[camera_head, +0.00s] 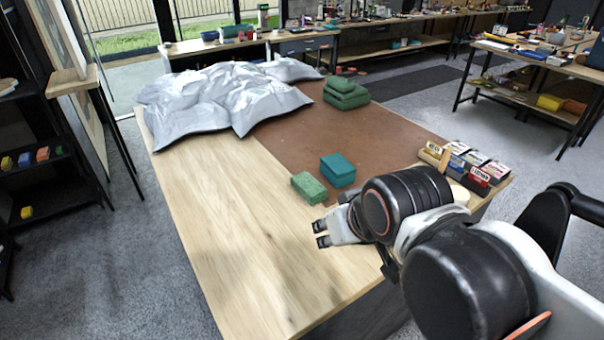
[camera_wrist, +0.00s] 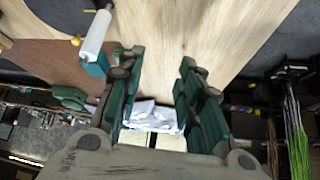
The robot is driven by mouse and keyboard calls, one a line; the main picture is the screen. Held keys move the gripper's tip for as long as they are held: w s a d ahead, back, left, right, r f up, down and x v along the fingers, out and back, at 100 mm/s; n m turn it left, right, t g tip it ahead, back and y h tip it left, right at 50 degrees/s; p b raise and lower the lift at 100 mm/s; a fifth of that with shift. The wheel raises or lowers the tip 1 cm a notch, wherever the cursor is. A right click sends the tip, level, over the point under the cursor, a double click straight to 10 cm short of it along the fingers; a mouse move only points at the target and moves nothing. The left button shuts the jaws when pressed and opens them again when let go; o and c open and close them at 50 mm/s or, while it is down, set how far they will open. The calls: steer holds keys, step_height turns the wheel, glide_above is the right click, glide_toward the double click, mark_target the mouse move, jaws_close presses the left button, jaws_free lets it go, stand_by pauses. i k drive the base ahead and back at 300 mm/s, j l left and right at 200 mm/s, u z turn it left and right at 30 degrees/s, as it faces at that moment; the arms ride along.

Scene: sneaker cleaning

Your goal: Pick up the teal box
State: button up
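The teal box (camera_head: 338,170) sits on the brown mat on the table, beside and behind a green block (camera_head: 308,187). My gripper (camera_head: 320,233) is over the bare wood part of the table, nearer the camera than the teal box and apart from it. In the wrist view my gripper (camera_wrist: 155,68) shows its two fingers spread with a clear gap between them and nothing held. A small teal shape (camera_wrist: 94,67) shows left of the fingers there; I cannot tell if it is the teal box.
A brown mat (camera_head: 400,134) covers the table's right part. Grey crumpled bags (camera_head: 225,97) lie at the far left, with stacked green cloths (camera_head: 346,94) beside them. Several small boxes (camera_head: 467,165) stand at the right edge. The front-left wood (camera_head: 235,225) is clear.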

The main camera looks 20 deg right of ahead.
mark_target(338, 171)
steer(key=l+u, duration=0.35)
steer(key=l, duration=0.15)
steer(key=l+u, duration=0.4)
steer(key=l, duration=0.15)
steer(key=l+u, duration=0.35)
steer(key=l, duration=0.2)
steer(key=k+l, duration=0.1)
steer(key=l, duration=0.7)
steer(key=k+l, duration=0.15)
steer(key=l, duration=0.3)
steer(key=l+u, duration=0.1)
steer(key=l, duration=0.3)
steer(key=k, duration=0.05)
